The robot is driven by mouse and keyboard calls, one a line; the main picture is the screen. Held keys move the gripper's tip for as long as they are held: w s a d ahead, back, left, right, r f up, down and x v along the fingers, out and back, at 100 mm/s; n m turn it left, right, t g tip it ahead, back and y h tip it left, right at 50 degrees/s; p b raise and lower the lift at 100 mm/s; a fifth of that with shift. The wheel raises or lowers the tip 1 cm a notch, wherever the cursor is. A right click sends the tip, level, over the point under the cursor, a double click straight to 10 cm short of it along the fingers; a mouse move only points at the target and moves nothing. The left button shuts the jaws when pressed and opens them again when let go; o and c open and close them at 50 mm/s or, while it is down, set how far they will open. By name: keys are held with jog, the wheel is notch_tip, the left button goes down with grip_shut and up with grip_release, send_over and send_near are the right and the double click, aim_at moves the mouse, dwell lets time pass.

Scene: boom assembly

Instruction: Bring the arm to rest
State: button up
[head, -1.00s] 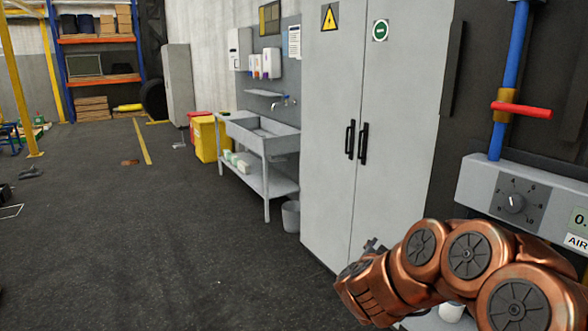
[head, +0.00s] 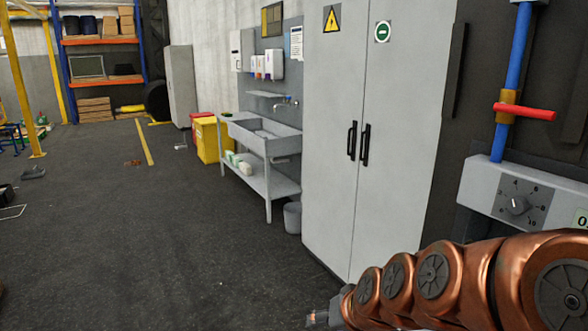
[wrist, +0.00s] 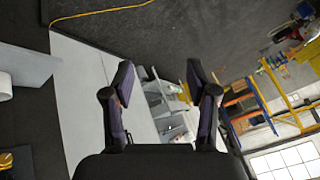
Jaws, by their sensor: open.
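My copper-coloured arm (head: 432,277) reaches in from the lower right of the head view, stretched low in front of the grey cabinet. My gripper (head: 318,318) shows only in part at its left end, near the bottom edge. In the wrist view my gripper (wrist: 163,85) has its two dark fingers spread well apart. Nothing is between the fingers; the floor and the sink area show through the gap behind them.
A tall grey double-door cabinet (head: 335,170) stands close to my arm. A grey panel with a dial (head: 516,204) and a blue pipe with a red handle (head: 525,111) are at the right. A sink bench (head: 265,140) stands farther left. The dark floor (head: 120,240) at left is open.

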jog(key=s+d+f+g+h, duration=0.1)
jog(key=s+d+g, duration=0.3)
jog(key=s, duration=0.9)
jog(key=s+d+f+g+h, duration=0.1)
jog(key=s+d+g+h, duration=0.2)
jog(key=s+d, duration=0.4)
jog(key=s, duration=0.6)
jog(key=shift+d+g, duration=0.15)
jog(key=shift+g, duration=0.25)
